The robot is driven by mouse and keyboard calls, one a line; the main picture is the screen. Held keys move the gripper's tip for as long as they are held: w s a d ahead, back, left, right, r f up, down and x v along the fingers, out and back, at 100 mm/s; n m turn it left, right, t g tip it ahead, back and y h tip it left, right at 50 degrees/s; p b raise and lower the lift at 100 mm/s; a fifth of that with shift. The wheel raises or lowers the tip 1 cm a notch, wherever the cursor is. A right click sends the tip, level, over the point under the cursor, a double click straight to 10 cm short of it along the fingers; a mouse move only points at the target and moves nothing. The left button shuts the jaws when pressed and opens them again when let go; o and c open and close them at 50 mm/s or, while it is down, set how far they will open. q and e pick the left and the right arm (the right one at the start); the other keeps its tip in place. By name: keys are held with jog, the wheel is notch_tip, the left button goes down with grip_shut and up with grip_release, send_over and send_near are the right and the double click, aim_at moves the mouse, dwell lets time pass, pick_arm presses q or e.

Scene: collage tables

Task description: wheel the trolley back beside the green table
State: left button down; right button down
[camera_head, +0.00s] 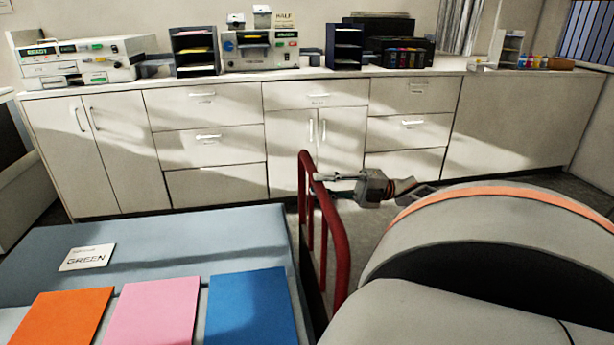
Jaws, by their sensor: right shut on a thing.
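The trolley shows as a red tubular handle frame (333,232) with upright bars, standing close to the right edge of a blue-grey table. Most of the trolley's body is hidden below the picture and behind my arm. The table (190,235) carries a white card (87,257) reading GREEN. My right gripper (322,177) reaches in from the right and is shut on the red handle near its top. My left gripper is out of view.
Orange (62,318), pink (152,312) and blue (250,308) sheets lie on the table. A long white cabinet (215,140) with machines and trays on top runs along the back wall. My large grey arm fills the lower right.

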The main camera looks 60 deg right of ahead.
jog(key=shift+d+r, duration=0.2)
jog(key=shift+r, duration=0.35)
jog(key=c, duration=1.8)
grip_release()
jog(key=shift+s+f, duration=0.1)
jog(key=shift+f, duration=0.1)
jog(key=shift+f, duration=0.1)
jog(key=v, duration=1.2)
